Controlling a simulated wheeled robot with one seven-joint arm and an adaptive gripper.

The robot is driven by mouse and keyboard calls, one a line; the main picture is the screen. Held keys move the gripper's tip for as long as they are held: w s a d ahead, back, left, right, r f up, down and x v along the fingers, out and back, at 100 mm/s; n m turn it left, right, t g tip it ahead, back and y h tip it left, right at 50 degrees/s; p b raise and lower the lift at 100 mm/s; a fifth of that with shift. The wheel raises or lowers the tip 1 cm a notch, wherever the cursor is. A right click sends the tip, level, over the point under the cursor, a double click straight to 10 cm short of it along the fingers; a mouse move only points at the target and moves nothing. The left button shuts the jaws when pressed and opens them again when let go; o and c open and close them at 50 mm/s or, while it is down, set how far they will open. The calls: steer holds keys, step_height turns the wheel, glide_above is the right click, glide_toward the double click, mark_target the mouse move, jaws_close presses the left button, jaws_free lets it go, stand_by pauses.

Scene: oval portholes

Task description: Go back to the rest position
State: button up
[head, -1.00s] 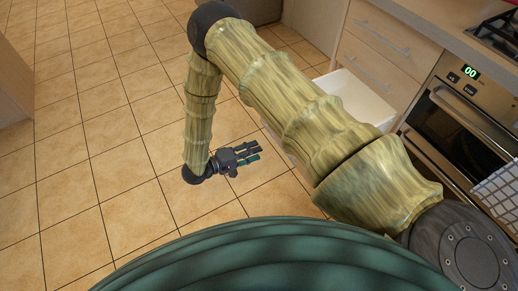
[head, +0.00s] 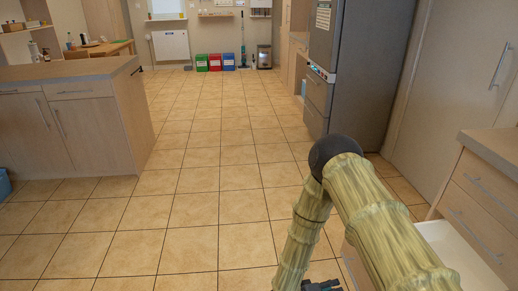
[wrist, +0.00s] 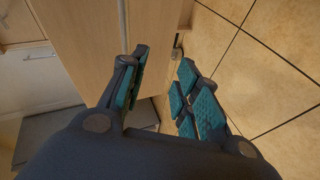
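My gripper (wrist: 160,78) fills the lower part of the wrist view. Its dark fingers with teal pads stand apart, and nothing is between them. In the head view only a dark piece of my gripper (head: 322,285) shows at the bottom edge; the rest is cut off. My arm bends at a dark joint, with the forearm hanging down toward the tiled floor (head: 215,205) beside an open white drawer (head: 450,250).
A counter unit (head: 70,120) stands on the left. A grey fridge (head: 348,75) and tall cabinets (head: 450,80) line the right. Red, green and blue bins (head: 215,62) stand at the far wall. The tiled floor between is clear.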

steer(key=s+f+y, duration=0.6)
steer(key=s+y, duration=0.2)
steer(key=s, duration=0.4)
steer(key=s+a+r+m+g+y, duration=0.25)
steer(key=s+g+y, duration=0.2)
steer(key=s, duration=1.25)
step_height(320, 180, up, 16)
steer(key=p, duration=1.5)
steer(key=shift+s+r+g+p, duration=0.25)
steer(key=shift+s+g+p, duration=0.1)
steer(key=shift+g, duration=0.1)
